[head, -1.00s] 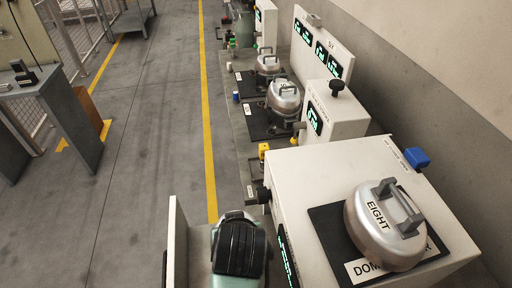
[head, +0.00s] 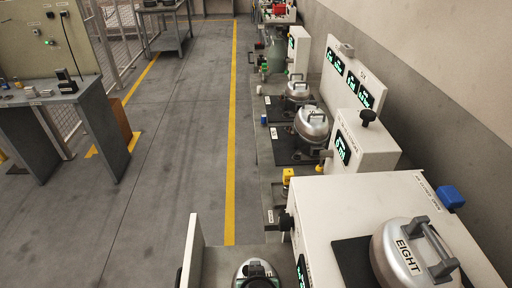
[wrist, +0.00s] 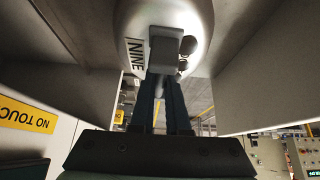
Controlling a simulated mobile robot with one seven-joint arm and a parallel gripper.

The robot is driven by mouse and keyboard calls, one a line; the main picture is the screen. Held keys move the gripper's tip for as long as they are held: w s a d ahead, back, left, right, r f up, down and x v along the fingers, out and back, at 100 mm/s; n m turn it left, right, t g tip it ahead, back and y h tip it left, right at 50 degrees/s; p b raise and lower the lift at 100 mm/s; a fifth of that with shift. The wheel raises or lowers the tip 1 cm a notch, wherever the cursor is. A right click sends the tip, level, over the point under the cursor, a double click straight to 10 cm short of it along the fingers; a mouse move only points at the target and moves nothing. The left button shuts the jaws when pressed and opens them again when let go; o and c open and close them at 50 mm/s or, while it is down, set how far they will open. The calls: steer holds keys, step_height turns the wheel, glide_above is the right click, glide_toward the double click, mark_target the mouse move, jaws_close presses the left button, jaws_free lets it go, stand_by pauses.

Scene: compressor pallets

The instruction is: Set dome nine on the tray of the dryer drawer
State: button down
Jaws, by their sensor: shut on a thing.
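Dome nine (wrist: 195,18) is a silver lid labelled NINE at the top of the wrist view. My gripper (wrist: 165,80) is shut on its grey handle. In the head view, the silver rim of dome nine (head: 240,268) shows at the bottom edge beneath my dark gripper (head: 262,280). The dryer's drawer stands open, with a white front panel (head: 192,250) and a grey tray (head: 220,262) beside the dome. Pale walls flank the dome in the wrist view. Whether the dome touches the tray is hidden.
The white dryer cabinet (head: 400,205) stands right of the drawer; dome eight (head: 395,255) sits on a black mat on top. Several other devices, including a silver-domed vessel (head: 312,125), line the bench behind. A yellow floor line (head: 233,130) borders clear floor at left.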

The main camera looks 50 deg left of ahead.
steer(key=shift+f, duration=0.1)
steer(key=c, duration=0.9)
jaws_free()
steer(key=shift+f, duration=0.1)
steer(key=v, duration=1.2)
